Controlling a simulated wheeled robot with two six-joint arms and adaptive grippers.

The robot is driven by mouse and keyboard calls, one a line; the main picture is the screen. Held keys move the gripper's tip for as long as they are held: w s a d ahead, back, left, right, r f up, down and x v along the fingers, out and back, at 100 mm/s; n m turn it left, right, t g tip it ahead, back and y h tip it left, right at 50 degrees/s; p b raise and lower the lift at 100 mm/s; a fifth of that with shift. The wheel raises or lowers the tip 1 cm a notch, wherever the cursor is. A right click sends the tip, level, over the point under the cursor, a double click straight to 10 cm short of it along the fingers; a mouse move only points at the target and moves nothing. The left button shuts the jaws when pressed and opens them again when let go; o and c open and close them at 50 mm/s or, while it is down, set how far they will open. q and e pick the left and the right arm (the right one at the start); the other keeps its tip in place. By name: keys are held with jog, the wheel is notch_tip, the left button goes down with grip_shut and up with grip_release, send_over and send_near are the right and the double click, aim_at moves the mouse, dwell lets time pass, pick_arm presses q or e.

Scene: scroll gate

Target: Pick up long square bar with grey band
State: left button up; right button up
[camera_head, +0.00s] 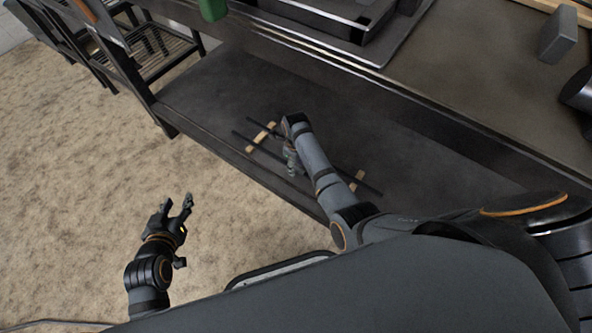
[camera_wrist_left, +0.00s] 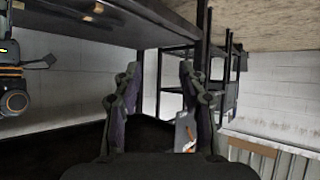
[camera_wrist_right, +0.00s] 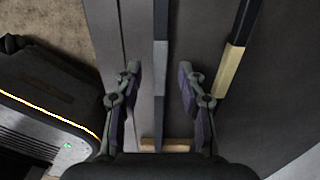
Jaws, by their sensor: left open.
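The long square bar with the grey band (camera_wrist_right: 160,62) runs lengthwise between the fingers of my right gripper (camera_wrist_right: 160,92) in the right wrist view. The fingers are apart, with a gap on both sides of the bar in this view. In the head view the bar (camera_head: 270,157) lies on the low dark shelf, across wooden blocks, partly hidden by my right arm. My right gripper (camera_head: 291,162) is over it there. My left gripper (camera_head: 182,207) is open and empty, above the floor left of the shelf; its fingers also show apart in the left wrist view (camera_wrist_left: 158,90).
A second dark bar with a tan band (camera_wrist_right: 229,70) lies beside the first, to its right. A wooden block (camera_wrist_right: 165,145) shows under the bars. The worktop (camera_head: 440,80) overhangs the shelf's far side. Slatted racks (camera_head: 150,45) stand at upper left. The floor around my left gripper is clear.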

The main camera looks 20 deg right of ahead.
jog(key=shift+f, duration=0.15)
pick_arm(q)
jog(key=shift+w+r+t, duration=0.3)
jog(key=shift+w+r, duration=0.1)
jog(key=shift+r, duration=0.15)
jog(key=shift+w+r+t, duration=0.3)
jog(key=shift+w+r, duration=0.05)
jog(key=shift+r, duration=0.2)
pick_arm(e)
grip_shut()
